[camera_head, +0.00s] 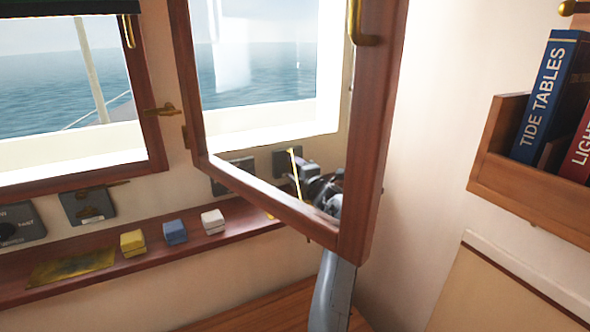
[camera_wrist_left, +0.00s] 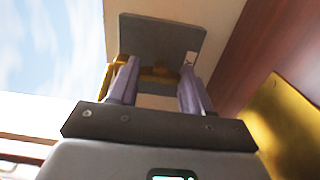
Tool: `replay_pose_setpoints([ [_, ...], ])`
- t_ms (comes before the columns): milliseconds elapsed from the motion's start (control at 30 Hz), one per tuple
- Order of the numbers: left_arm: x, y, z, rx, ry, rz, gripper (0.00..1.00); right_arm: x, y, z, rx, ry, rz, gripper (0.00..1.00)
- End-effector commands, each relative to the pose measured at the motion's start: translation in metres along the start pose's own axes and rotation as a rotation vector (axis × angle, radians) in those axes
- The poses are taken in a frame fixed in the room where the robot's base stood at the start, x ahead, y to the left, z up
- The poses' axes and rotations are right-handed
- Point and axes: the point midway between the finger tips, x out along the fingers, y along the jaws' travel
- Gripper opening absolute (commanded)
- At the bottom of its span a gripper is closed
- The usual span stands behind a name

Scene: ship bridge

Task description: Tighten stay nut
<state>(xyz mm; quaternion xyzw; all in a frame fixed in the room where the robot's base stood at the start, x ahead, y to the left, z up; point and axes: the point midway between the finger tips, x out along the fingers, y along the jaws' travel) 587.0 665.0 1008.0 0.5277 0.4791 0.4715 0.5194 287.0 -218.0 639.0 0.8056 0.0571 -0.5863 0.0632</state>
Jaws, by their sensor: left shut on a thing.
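The opened window sash (camera_head: 372,150) has a reddish wooden frame and stands out from the wall. My left gripper (camera_head: 308,182) is behind it, seen partly through the pane, close to the wall below the window opening. A thin upright yellow strip (camera_head: 294,170) shows beside it. In the left wrist view, the two fingers of my left gripper (camera_wrist_left: 157,80) are shut on a brass-coloured piece (camera_wrist_left: 155,74) in front of a grey box (camera_wrist_left: 160,38). I cannot tell whether this piece is the stay nut; its shape is mostly hidden. My right gripper is not in view.
A bookshelf (camera_head: 540,198) hangs at the right.

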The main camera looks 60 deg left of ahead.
Motion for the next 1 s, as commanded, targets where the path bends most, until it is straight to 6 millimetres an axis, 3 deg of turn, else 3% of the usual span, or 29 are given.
replay_pose_setpoints([
  [200,0.0,0.001,0.0,0.001,0.0,0.002,0.18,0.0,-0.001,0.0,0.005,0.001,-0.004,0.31],
  [233,0.0,0.001,0.0,0.001,0.0,0.002,0.52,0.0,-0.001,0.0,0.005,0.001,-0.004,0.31],
  [400,0.0,0.001,0.0,0.0,0.0,0.001,0.74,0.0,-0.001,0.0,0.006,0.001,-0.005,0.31],
  [767,-0.005,0.0,0.001,-0.001,-0.002,0.001,0.74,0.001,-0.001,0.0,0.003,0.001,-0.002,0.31],
  [1000,-0.035,-0.002,0.001,-0.002,-0.003,0.0,0.74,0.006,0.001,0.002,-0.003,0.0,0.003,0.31],
])
